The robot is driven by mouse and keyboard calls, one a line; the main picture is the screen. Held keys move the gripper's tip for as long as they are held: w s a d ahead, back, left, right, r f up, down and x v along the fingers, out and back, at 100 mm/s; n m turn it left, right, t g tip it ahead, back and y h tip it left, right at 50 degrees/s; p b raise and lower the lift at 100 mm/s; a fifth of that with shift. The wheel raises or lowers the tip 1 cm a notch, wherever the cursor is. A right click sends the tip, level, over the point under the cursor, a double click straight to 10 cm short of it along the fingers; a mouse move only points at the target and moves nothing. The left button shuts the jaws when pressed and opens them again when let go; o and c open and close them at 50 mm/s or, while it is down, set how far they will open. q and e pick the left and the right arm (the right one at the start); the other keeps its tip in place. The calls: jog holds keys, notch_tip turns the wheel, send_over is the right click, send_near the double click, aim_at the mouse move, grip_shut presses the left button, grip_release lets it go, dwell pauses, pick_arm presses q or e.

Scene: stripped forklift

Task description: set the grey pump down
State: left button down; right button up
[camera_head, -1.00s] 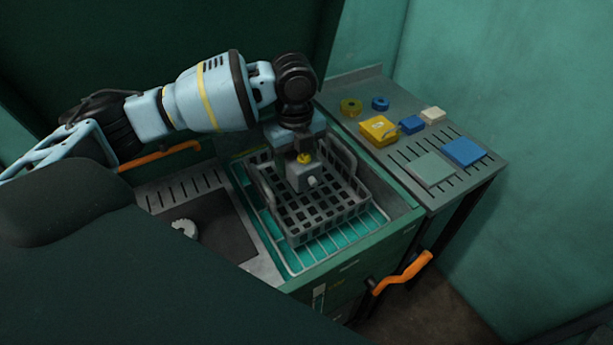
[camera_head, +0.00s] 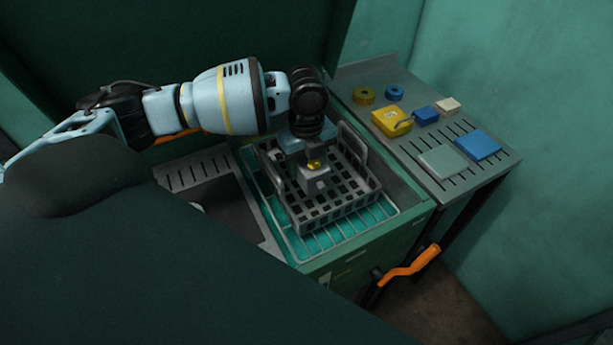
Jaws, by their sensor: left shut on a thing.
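The grey pump (camera_head: 314,183) is a small boxy grey part with a yellow piece on top. It is in or just above the grey basket (camera_head: 345,207), near its middle; I cannot tell whether it touches the basket floor. My left gripper (camera_head: 312,164) points down from above and is shut on the pump's top. Its fingers are partly hidden by the wrist. My right gripper is not in view.
The basket stands on a wire rack (camera_head: 308,247) in a green bay. A side shelf (camera_head: 408,150) at right holds a yellow box (camera_head: 391,122), blue blocks, rolls and a grey-green pad (camera_head: 443,161). An orange handle (camera_head: 411,264) sticks out at the front.

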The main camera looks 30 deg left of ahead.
pick_arm(q)
jog(key=shift+f, duration=2.25)
jog(key=shift+f, duration=0.15)
jog(key=c, duration=0.5)
grip_release()
notch_tip(320, 180, up, 12)
jog(key=shift+r, duration=0.1)
